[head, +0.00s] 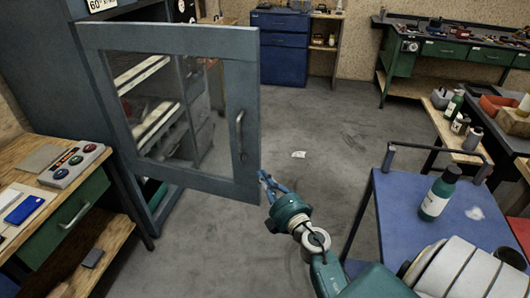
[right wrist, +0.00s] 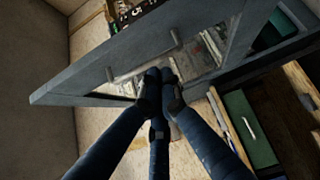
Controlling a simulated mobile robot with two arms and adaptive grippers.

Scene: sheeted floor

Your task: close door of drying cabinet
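The drying cabinet (head: 42,75) is a tall grey-blue unit at the left of the head view. Its door (head: 247,85) stands open, swung out into the room, with a glass window and a vertical metal handle (head: 240,134) near the free edge. My right gripper (head: 270,184) is at the door's lower free corner, below the handle; contact is unclear. In the right wrist view its blue fingers (right wrist: 160,77) come together in front of the door (right wrist: 135,58), with nothing visible between them. My left gripper is not in view.
A wooden workbench (head: 100,238) with a green drawer stands at the left. A blue-topped cart (head: 395,215) carrying a green bottle (head: 438,192) stands at the right. Grey floor (head: 330,135) lies open between them, with a small white scrap (head: 298,154).

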